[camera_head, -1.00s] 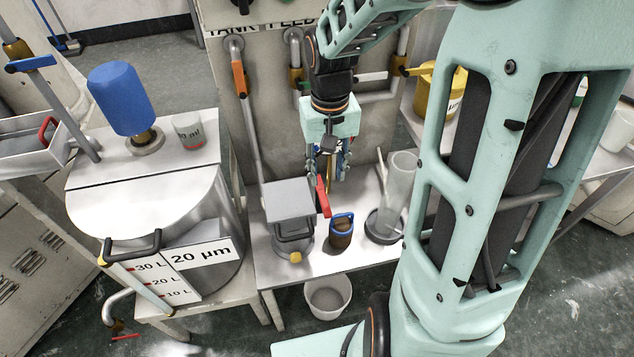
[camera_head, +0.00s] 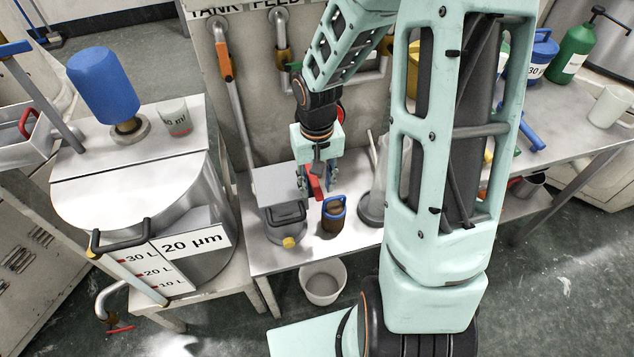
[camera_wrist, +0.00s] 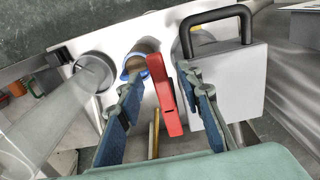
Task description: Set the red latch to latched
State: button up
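The red latch (camera_head: 315,188) is a flat red lever standing up beside the right side of a grey-lidded container (camera_head: 283,183) on the metal bench. In the wrist view the red latch (camera_wrist: 166,102) lies between my two blue-padded fingers, closer to the right finger, with a gap on the left. My gripper (camera_wrist: 160,80) is open and points down around the latch; I cannot tell whether the right finger touches it. In the head view my gripper (camera_head: 316,183) partly hides the latch's upper end. The latch's pivot is not clear.
A brown jar with a blue rim and handle (camera_head: 333,218) stands close right of the latch. A clear cylinder (camera_head: 374,200) stands farther right. The container has a black handle (camera_head: 287,217). A white bucket (camera_head: 323,284) is on the floor below; a large drum stands left.

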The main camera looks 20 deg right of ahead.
jog(key=shift+c, duration=0.3)
grip_shut()
jog(key=shift+d, duration=0.1)
jog(key=w+d+n+p, duration=0.5)
jog(key=n+p, duration=0.4)
jog(key=n, duration=0.8)
jog(key=shift+w+d+p, duration=0.15)
jog(key=shift+w+p, duration=0.05)
jog(key=shift+p, duration=0.15)
jog(key=shift+n, duration=0.3)
